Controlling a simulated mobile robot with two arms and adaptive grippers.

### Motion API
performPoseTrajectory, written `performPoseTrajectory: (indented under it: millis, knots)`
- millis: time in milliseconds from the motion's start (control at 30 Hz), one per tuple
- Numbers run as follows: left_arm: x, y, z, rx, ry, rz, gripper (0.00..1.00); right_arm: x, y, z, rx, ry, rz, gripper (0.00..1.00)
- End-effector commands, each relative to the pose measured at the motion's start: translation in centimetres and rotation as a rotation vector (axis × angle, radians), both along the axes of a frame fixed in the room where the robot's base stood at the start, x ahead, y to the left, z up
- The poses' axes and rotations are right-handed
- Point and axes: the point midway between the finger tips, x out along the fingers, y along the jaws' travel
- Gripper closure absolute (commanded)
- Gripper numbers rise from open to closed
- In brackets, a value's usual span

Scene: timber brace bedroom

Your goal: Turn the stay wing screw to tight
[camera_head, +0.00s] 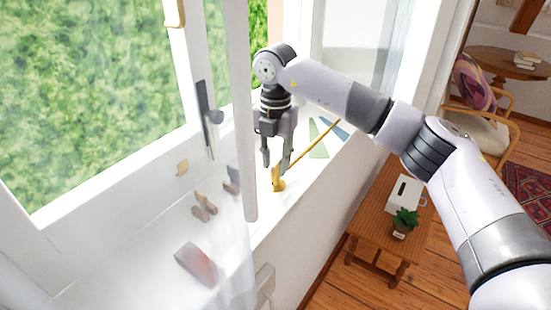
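A brass wing screw (278,178) stands on the white window sill, at the lower end of a thin brass stay bar (314,145) that slants up to the right. My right gripper (275,162) points down just above the screw, with its fingers apart. The fingertips look close to the screw's top, but I cannot tell if they touch it. No object shows between the fingers. My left gripper is not in view.
The open window sash with a dark handle (208,115) and a sheer curtain (240,130) stand just left of my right gripper. Small items, including a reddish block (195,262), show through the curtain. A wooden bench (378,215) holds a white box (404,192) and a potted plant (404,222).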

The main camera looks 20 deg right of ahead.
Motion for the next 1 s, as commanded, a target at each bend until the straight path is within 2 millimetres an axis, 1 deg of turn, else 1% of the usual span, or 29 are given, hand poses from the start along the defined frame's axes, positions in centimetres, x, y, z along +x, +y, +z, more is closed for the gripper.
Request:
performPoseTrajectory:
  millis: [167, 267, 367, 700, 833, 1000]
  knots:
    - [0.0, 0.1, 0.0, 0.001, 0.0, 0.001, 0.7, 0.0, 0.0, 0.0, 0.0, 0.001, 0.001, 0.73]
    - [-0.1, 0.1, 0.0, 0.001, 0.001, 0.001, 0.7, 0.0, 0.0, 0.5, 0.001, 0.001, 0.001, 0.73]
    - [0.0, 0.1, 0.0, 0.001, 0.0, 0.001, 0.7, 0.0, 0.1, 1.8, 0.001, -0.001, 0.002, 0.73]
    - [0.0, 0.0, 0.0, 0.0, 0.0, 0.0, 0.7, 0.0, 0.1, 8.9, 0.0, -0.001, 0.0, 0.73]
    - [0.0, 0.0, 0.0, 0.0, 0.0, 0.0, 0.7, 0.0, 0.0, 10.7, 0.0, 0.0, 0.0, 0.73]
    - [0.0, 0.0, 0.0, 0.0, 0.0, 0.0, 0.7, 0.0, 0.0, 11.9, 0.0, 0.0, 0.001, 0.73]
